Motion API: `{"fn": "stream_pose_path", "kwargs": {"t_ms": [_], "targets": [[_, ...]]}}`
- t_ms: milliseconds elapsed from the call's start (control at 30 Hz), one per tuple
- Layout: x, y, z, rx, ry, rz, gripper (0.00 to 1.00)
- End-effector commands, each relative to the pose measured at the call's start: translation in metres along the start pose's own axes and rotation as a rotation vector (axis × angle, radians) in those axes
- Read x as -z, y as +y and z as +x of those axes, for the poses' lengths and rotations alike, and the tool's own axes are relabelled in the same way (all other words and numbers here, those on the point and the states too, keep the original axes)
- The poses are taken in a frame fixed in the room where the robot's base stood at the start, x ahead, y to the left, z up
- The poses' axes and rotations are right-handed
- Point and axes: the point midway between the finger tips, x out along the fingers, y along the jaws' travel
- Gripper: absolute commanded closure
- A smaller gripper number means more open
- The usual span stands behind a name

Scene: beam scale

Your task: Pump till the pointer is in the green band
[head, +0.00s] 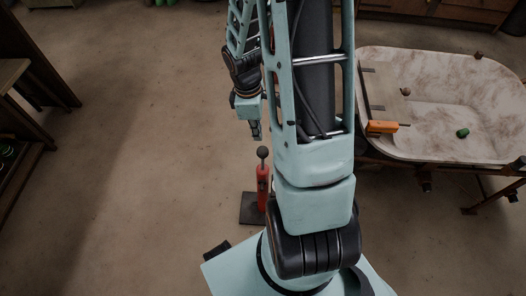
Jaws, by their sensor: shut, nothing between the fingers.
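A red pump (262,187) stands upright on a dark base plate (248,208) on the floor, with a round dark knob (262,152) on top. My gripper (256,136) is shut and empty. In the picture it shows just above the knob, and a gap shows between them; I cannot tell how far apart they are in depth. My arm hides part of the area to the right of the pump. No gauge, pointer or green band can be made out.
Wooden shelving (20,180) is at the left edge. The floor (130,130) left of the pump is clear.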

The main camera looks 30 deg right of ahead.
Motion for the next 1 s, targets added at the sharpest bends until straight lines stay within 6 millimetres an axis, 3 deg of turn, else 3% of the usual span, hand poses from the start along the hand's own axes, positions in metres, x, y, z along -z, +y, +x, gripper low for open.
{"fn": "stream_pose_path", "kwargs": {"t_ms": [600,1000], "targets": [[0.001,0.0,0.062,-0.001,0.001,0.001,1.0],[0.0,0.0,0.069,0.0,0.001,0.001,1.0]]}}
